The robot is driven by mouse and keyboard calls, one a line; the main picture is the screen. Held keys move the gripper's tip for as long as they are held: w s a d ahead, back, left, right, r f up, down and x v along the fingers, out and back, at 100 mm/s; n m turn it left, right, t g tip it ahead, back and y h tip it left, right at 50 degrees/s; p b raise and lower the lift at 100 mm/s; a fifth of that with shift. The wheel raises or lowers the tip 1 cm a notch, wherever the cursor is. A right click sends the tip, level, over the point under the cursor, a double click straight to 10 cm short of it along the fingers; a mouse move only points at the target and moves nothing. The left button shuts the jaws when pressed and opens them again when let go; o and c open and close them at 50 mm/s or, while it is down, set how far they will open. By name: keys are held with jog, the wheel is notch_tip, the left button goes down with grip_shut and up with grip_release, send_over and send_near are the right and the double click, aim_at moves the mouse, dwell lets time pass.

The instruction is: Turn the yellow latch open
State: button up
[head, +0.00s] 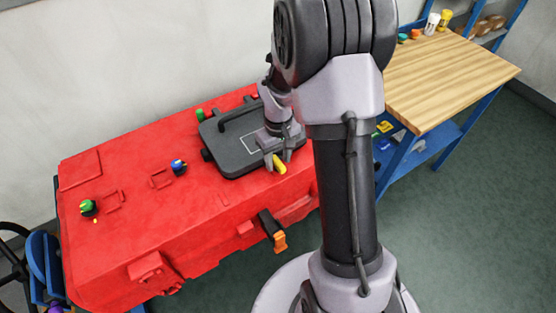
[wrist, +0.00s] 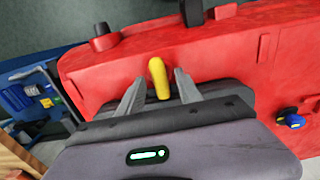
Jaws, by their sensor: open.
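The yellow latch (head: 279,165) is a short yellow bar at the front edge of a dark grey lid (head: 213,139) on top of the red scrubber tank (head: 130,170). In the wrist view the yellow latch (wrist: 159,78) points away from the gripper body, between the two fingers. My gripper (head: 276,158) is open over the latch, one finger on each side; in the wrist view the gripper (wrist: 156,85) shows a gap on both sides of the latch. Whether the fingertips touch the lid cannot be told.
The lid has a black handle (head: 240,115). Green (head: 87,207) and blue (head: 179,166) knobs stand on the tank top. An orange-tipped black lever (head: 279,241) hangs on its front. A wooden-topped workbench (head: 450,75) stands at the right; floor lies between.

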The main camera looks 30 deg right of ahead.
grip_shut()
jog(key=shift+m, duration=0.3)
jog(key=m, duration=0.3)
jog(key=shift+m, duration=0.3)
jog(key=m+b, duration=0.1)
jog(key=m, duration=0.3)
jog(key=shift+m, duration=0.3)
jog(key=m+b, duration=0.1)
jog(key=m, duration=0.3)
jog(key=shift+m, duration=0.3)
jog(key=shift+m+b, duration=0.65)
jog(key=shift+m, duration=1.55)
